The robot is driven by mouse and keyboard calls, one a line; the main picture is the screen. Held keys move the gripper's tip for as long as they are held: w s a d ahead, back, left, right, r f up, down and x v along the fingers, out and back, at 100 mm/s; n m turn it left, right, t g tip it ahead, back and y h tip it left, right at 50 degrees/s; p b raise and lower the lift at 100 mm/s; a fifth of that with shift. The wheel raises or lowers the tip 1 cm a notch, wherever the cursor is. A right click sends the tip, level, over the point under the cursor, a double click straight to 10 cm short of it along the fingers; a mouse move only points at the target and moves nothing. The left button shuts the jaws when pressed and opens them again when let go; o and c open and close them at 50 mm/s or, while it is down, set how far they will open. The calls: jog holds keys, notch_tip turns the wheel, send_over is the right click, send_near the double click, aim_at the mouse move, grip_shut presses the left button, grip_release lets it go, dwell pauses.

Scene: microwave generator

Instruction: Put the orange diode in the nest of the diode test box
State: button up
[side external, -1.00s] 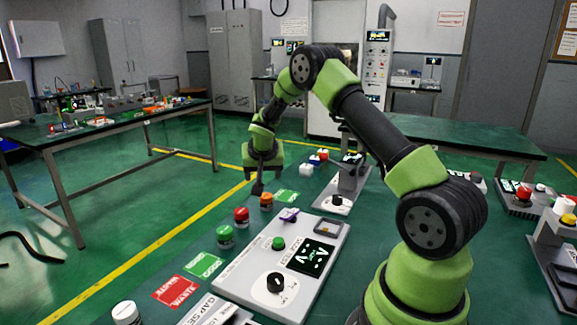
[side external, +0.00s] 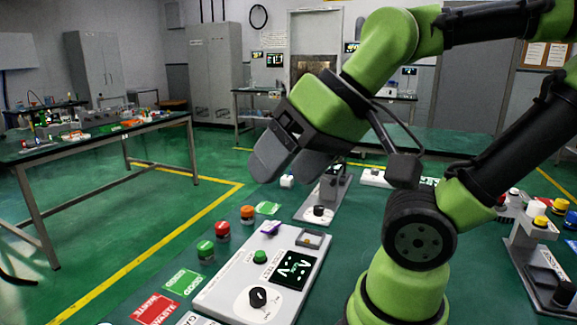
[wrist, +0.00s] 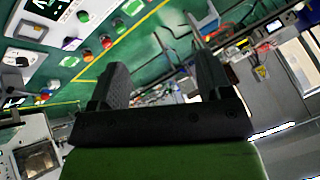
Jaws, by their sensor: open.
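The orange diode (side external: 247,215) looks like a short orange-topped cylinder standing on the green bench top in the side view, beyond the red one in a row. The test box (side external: 215,297) is a light grey panel to the right of that row, with a green button, black knob and lit screen. A purple piece (side external: 270,229) and a small grey-framed recess (side external: 313,239) are at its far end; I cannot tell which is the nest. My gripper (side external: 285,172) is open and empty, raised above the bench, its fingers tilted down-left, well clear of the diode.
A red-topped cylinder (side external: 222,231) and a green-topped cylinder (side external: 206,251) stand nearer in the row. Green (side external: 184,282) and red (side external: 155,309) cards lie on the bench.

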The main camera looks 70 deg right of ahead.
jog(key=shift+s+a, duration=0.1)
jog(key=shift+s, duration=0.05)
jog(key=w+d+r+h, duration=0.15)
jog(key=w+d, duration=0.35)
jog(key=w, duration=0.5)
jog(key=m+g+h, duration=0.1)
jog(key=g+h, duration=0.2)
send_over(248, 209)
jog(key=s+a, duration=0.1)
jog(key=s, duration=0.1)
notch_tip(248, 209, down, 25)
jog(key=shift+y, duration=0.25)
jog(key=shift+x, duration=3)
